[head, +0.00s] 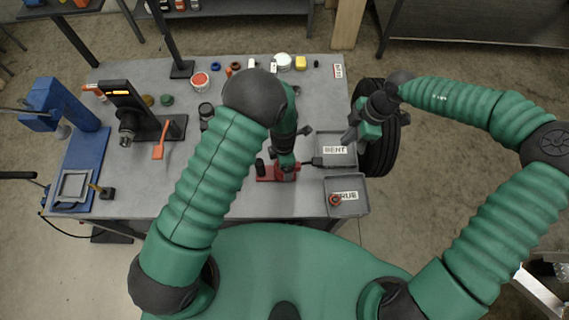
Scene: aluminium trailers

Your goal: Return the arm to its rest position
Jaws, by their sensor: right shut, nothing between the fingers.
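My right arm reaches in from the right, and its gripper (354,136) hangs above the far right corner of the grey tray labelled BENT (335,150). It is shut and empty. My left arm reaches over the bench, and its gripper (286,163) points down at a red fixture (265,172). The arm hides part of that spot, so I cannot tell whether its fingers are open or touch the fixture. A second grey tray labelled TRUE (358,208) holds a small reddish-brown part (335,199). A dark, thin item lies at the left side of the BENT tray.
The grey bench (235,100) carries a black device (128,120), a blue machine (60,110) and several small jars and rings along the back. A black tyre (380,155) stands against the bench's right edge, below my right forearm. Floor at right is mostly open.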

